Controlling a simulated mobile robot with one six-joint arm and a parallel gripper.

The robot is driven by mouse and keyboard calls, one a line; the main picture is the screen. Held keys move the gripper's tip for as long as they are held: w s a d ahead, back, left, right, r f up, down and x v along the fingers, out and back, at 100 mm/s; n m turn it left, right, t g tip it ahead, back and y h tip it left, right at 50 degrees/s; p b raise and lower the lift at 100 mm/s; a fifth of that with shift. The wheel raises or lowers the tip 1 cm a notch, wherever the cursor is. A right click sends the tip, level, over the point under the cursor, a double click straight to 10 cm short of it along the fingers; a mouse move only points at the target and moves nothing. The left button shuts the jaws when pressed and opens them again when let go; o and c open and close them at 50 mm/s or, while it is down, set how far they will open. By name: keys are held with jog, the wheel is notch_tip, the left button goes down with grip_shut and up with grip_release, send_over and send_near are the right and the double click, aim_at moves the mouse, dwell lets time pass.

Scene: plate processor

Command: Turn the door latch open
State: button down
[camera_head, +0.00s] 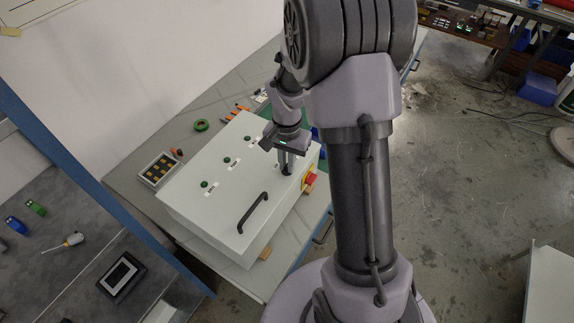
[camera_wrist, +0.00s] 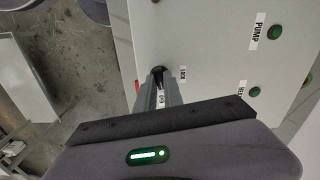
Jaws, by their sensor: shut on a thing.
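The door latch (camera_wrist: 157,71) is a small black knob on the light grey cabinet door, beside a label that seems to read LOCK. My gripper (camera_wrist: 162,88) points down at the door with its fingers shut on the latch; the fingers hide part of it. In the head view my gripper (camera_head: 286,168) reaches the cabinet door (camera_head: 215,195) near its right edge. The latch is mostly hidden there by the fingers. I cannot tell its exact turn angle.
A black handle (camera_head: 252,212) stands up from the door's front part. A red and yellow switch (camera_head: 309,181) sticks out of the cabinet's right side. Green buttons (camera_wrist: 274,32) line the door.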

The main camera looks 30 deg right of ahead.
jog(key=shift+m+b, duration=0.4)
jog(key=shift+m, duration=0.6)
jog(key=c, duration=1.5)
grip_release()
jog(key=shift+o, duration=0.2)
jog(key=shift+r, duration=0.1)
notch_tip(320, 180, up, 17)
jog(key=p, duration=0.4)
jog(key=shift+r, duration=0.15)
